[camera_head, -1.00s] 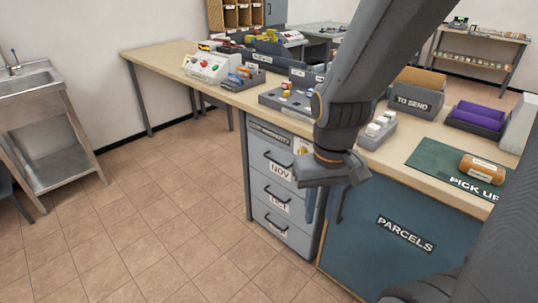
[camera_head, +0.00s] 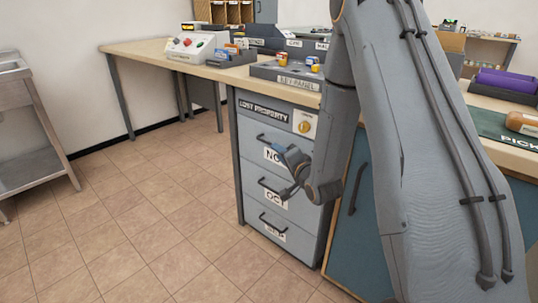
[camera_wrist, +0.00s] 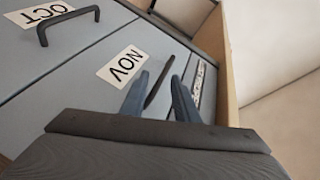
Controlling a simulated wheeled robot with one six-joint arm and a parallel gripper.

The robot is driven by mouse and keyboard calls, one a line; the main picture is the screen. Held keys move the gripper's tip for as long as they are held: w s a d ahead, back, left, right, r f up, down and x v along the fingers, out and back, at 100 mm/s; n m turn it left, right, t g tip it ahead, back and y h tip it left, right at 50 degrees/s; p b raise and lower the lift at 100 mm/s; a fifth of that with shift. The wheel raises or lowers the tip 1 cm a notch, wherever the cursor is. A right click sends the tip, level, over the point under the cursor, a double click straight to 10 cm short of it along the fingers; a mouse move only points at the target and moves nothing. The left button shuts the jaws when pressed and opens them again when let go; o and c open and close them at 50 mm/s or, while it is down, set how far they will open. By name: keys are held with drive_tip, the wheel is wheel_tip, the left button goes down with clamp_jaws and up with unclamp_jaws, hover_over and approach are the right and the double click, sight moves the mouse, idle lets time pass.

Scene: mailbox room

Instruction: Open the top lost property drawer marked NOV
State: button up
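The grey NOV drawer (camera_head: 254,158) is the top drawer under the LOST PROPERTY strip (camera_head: 264,111). Its front looks flush with the cabinet, so it is shut. Its dark bar handle (camera_head: 264,138) is partly hidden by my gripper (camera_head: 280,150). In the wrist view the NOV label (camera_wrist: 123,64) is readable beside the handle (camera_wrist: 158,88). There my gripper (camera_wrist: 160,77) is open, with one blue finger on each side of the handle in the picture. I cannot tell whether either finger touches it.
The OCT drawer (camera_head: 259,200) and a lower drawer (camera_head: 268,237) are below, both shut, with bar handles. A round yellow piece (camera_head: 305,123) sits on the top panel. The key panel tray (camera_head: 290,82) stands on the counter above. The floor (camera_head: 170,220) to the left is clear.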

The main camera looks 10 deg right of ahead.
sight(270, 143)
drive_tip(key=w, duration=0.2)
drive_tip(key=w+a+m+t+y+b, duration=0.1)
drive_tip(key=w, duration=0.2)
drive_tip(key=w+a+m+t+b, duration=0.1)
drive_tip(key=w, duration=0.2)
drive_tip(key=shift+f+y, duration=0.1)
drive_tip(key=shift+y, duration=0.2)
drive_tip(key=shift+s, duration=0.1)
clamp_jaws()
